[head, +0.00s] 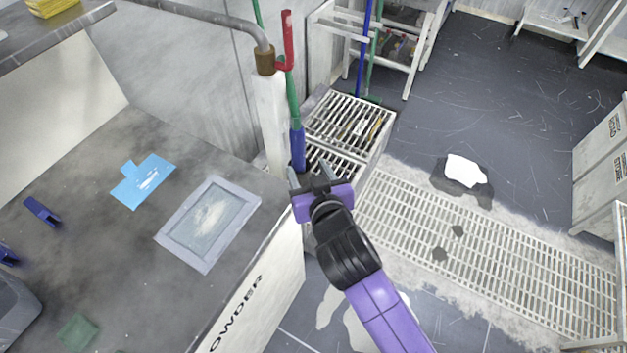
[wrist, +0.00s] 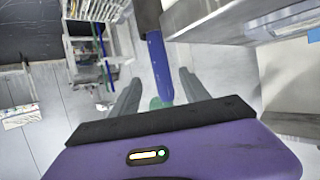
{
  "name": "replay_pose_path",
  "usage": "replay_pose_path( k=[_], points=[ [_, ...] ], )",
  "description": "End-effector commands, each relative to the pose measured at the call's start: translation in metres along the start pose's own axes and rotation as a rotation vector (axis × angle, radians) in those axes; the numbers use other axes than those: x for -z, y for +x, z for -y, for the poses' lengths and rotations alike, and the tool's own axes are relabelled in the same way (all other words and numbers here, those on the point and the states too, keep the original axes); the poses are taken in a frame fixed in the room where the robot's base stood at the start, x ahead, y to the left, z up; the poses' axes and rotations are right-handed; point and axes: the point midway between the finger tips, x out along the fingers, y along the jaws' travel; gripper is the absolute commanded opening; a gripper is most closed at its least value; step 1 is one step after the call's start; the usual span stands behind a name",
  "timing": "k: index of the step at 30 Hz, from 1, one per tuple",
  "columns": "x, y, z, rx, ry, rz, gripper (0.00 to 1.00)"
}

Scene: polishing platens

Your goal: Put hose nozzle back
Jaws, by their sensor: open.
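The hose nozzle (head: 297,148) has a blue end on a green hose (head: 291,100) and hangs upright beside the white post at the counter's corner. Its blue part also shows in the wrist view (wrist: 158,66), with a green piece at its end. My gripper (head: 308,176) is open around the height of the nozzle's lower end. In the wrist view the blue part lies between the two spread fingers, with gaps on both sides; whether either finger touches it is unclear. A red hook-shaped piece (head: 287,40) sits at the brown pipe collar (head: 265,60) above.
The grey counter (head: 130,250) at left holds a framed tray (head: 235,205), a blue cloth (head: 143,180) and small tools. A grated box (head: 350,125) stands behind the nozzle. A floor grating (head: 480,255) and a white patch (head: 464,170) lie at right.

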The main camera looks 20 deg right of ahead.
Motion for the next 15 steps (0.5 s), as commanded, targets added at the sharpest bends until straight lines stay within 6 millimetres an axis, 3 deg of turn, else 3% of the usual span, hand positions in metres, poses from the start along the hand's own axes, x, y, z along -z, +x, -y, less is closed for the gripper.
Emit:
replay_pose_path(
  k=[6,15],
  points=[
    [-0.001,-0.035,0.000,0.000,0.000,0.000,0.54],
    [0.000,-0.047,0.000,0.000,0.000,0.000,0.54]
  ],
)
